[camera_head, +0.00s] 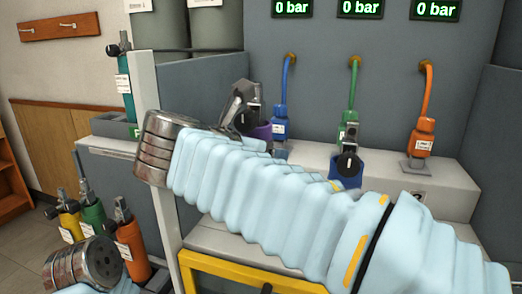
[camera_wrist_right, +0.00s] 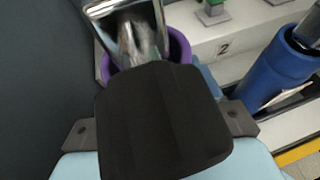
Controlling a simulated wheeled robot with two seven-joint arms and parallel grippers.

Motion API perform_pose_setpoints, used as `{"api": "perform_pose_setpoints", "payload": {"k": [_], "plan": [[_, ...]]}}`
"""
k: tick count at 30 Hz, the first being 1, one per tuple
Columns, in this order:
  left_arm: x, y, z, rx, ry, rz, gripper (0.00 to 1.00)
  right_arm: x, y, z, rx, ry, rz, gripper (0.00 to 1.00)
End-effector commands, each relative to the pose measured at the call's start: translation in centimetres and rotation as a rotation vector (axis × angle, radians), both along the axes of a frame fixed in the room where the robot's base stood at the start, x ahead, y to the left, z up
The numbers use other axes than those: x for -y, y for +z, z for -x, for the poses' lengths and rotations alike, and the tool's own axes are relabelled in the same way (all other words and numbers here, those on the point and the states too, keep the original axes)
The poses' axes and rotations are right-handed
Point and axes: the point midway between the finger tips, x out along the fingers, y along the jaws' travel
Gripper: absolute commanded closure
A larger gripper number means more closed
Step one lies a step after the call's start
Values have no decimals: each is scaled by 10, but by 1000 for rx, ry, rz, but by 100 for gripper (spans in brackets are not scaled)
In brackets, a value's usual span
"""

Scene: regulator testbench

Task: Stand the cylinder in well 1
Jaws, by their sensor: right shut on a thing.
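I cannot see well 1 or whether the cylinder's base is seated. My left gripper is out of view.
A blue cylinder (camera_head: 346,168) with a dark valve stands right of the purple one. A plate marked 2 (camera_wrist_right: 225,46) is on the bench front. Blue, green and orange hose connectors (camera_head: 422,138) line the bench. Several cylinders (camera_head: 129,240) stand on the lower left.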

Motion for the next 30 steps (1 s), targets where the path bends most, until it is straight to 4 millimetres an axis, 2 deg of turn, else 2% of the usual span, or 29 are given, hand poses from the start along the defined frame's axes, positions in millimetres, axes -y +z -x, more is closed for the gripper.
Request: {"api": "perform_pose_setpoints", "payload": {"k": [21,30], "plan": [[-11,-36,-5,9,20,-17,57,0,-66,0,2,1,0,78],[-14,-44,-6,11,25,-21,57,0,-81,0,3,0,-1,78]]}}
